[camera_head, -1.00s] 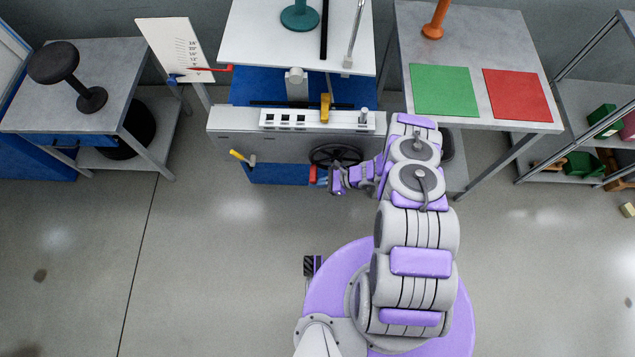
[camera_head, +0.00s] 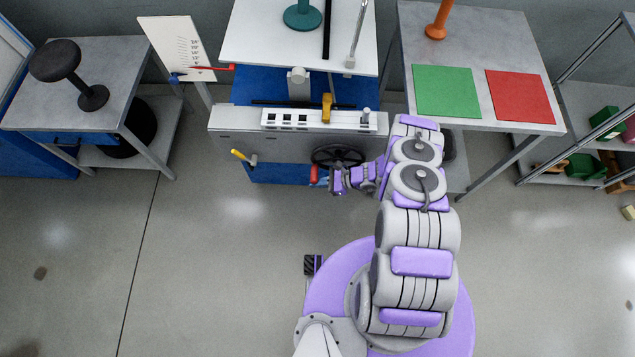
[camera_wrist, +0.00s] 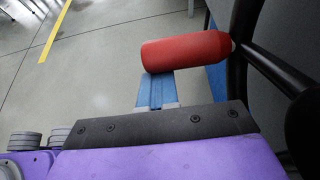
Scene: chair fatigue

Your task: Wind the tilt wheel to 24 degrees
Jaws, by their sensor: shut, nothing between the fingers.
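The black tilt wheel (camera_head: 337,157) is on the front of the grey machine in the head view, partly covered by my arm. Its red crank handle (camera_head: 314,173) sticks out at the wheel's lower left. In the wrist view the red handle (camera_wrist: 187,50) lies across the top, joined to the black rim at right. My gripper (camera_head: 326,182) is beside the handle. In the wrist view its blue fingers (camera_wrist: 156,90) are together and empty, their tips at the handle's underside; I cannot tell if they touch. A white scale board (camera_head: 183,45) with a red pointer (camera_head: 208,68) stands left; its numbers are unreadable.
A yellow-tipped lever (camera_head: 241,156) sticks out left of the wheel. A yellow clamp-like part (camera_head: 326,107) sits on the machine. A side table (camera_head: 415,30) with green and red mats stands right, another bench (camera_head: 60,110) left. The floor in front is clear.

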